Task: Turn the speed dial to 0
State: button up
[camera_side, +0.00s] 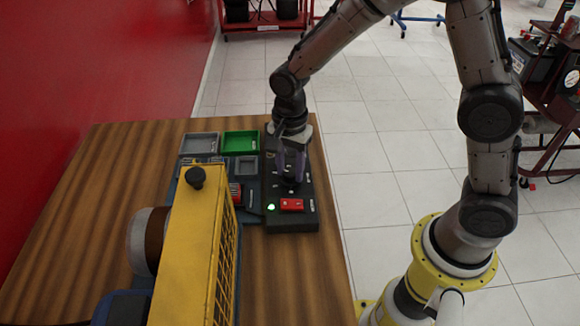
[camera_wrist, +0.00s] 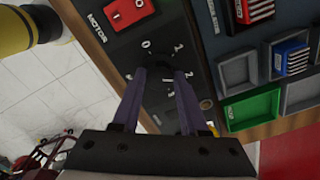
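The speed dial (camera_wrist: 160,64) is a dark round knob on a black control panel (camera_side: 276,220). White numbers ring it, with 0 and 1 on its upper side in the wrist view. In the side view the dial (camera_side: 289,183) stands under my gripper (camera_side: 290,172). My gripper's two purple fingers point down, spread apart, one on each side of the dial. In the wrist view the fingertips (camera_wrist: 160,71) flank the knob. I cannot tell whether they touch it. The dial's pointer is too dark and hidden to read.
Green (camera_side: 241,143) and grey trays (camera_side: 199,144) lie behind. The wooden table (camera_side: 75,210) is clear at left.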

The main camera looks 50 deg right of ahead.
grip_shut()
jog(key=shift+n, duration=0.4)
jog(key=n, duration=0.4)
jog(key=shift+n, duration=0.3)
jog(key=n, duration=0.6)
jog(key=shift+r, duration=0.1)
jog(key=n, duration=0.6)
jog(key=shift+n, duration=0.4)
jog(key=n, duration=0.5)
jog(key=shift+n, duration=0.3)
